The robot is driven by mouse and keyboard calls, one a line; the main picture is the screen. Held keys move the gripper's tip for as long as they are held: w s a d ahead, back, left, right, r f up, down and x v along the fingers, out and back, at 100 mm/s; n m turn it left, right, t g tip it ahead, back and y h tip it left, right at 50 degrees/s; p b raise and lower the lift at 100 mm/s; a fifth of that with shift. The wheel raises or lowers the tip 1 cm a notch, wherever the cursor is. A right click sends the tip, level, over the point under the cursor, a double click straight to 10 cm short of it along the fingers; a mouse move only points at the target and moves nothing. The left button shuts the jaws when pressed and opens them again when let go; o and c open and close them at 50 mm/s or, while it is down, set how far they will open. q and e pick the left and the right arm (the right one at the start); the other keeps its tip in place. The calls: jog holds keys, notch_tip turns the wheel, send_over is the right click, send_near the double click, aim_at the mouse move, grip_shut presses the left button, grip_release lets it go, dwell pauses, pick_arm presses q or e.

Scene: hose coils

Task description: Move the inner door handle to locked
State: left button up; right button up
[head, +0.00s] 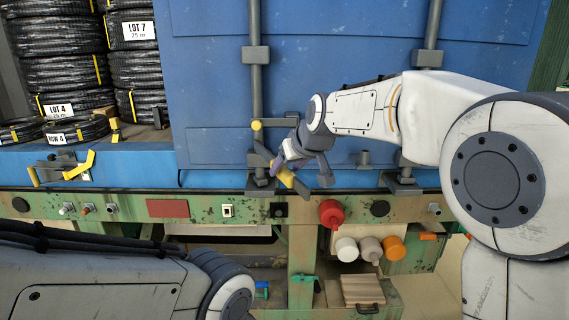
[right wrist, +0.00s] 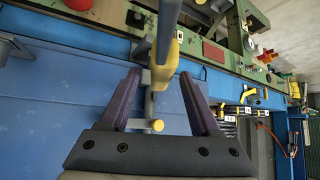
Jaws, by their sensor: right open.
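The blue door (head: 215,90) is flat in front of me with two grey upright rods. On its left rod (head: 256,85) is the inner door handle, whose yellow grip (head: 293,182) slants down to the right near the door's bottom edge. My right gripper (head: 290,160) is at this handle and partly covers it. In the right wrist view, my right gripper (right wrist: 155,95) is open, with the yellow grip (right wrist: 165,65) between or just beyond its fingertips; contact cannot be told. My left gripper is out of view.
Hose coils (head: 55,72) are stacked at the left. Another yellow handle (head: 80,168) is below them. A green beam (head: 120,207) runs below the door, with a red knob (head: 331,214) and several other fittings. The right rod (head: 432,30) is behind my right arm.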

jog(key=shift+w+a+f, duration=0.3)
jog(key=shift+w+f, duration=0.05)
jog(key=shift+f, duration=0.15)
grip_shut()
dwell(1.2)
